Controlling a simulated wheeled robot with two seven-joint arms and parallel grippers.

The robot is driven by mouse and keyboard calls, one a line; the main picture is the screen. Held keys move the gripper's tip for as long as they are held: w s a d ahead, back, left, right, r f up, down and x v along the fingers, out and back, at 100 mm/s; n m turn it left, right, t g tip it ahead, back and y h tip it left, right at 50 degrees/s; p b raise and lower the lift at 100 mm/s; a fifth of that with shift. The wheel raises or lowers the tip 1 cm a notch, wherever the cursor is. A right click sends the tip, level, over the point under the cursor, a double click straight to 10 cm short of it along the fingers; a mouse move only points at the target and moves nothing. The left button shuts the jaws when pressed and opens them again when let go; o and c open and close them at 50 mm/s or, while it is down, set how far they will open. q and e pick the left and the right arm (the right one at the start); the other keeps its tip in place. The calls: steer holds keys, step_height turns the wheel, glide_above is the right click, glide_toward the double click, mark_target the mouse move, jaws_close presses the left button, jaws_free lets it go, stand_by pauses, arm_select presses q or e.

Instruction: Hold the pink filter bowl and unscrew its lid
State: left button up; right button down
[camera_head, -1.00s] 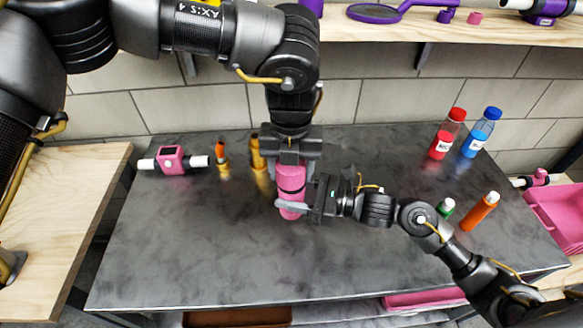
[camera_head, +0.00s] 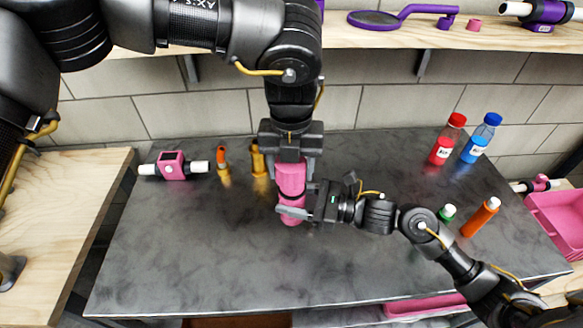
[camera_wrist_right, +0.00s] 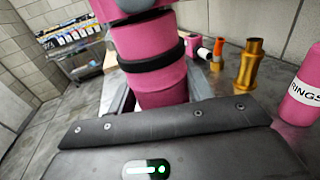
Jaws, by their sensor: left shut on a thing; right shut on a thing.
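The pink filter bowl (camera_head: 291,180) stands upright near the middle of the dark table, with a black band around it. My left gripper (camera_head: 291,166) comes from above and is shut on its upper part, the lid. My right gripper (camera_head: 293,208) comes from the right and is shut on the lower part, below the band. The right wrist view shows the pink bowl (camera_wrist_right: 158,82) and its black band close up above my gripper's housing. The seam between lid and bowl is not clear.
Red (camera_head: 447,140) and blue (camera_head: 480,138) bottles stand at back right, green (camera_head: 446,213) and orange (camera_head: 481,216) ones nearer. A pink labelled bottle (camera_wrist_right: 302,92) shows in the wrist view. The front table is clear.

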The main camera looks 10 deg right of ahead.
arm_select(q)
steer(key=shift+r, duration=2.05)
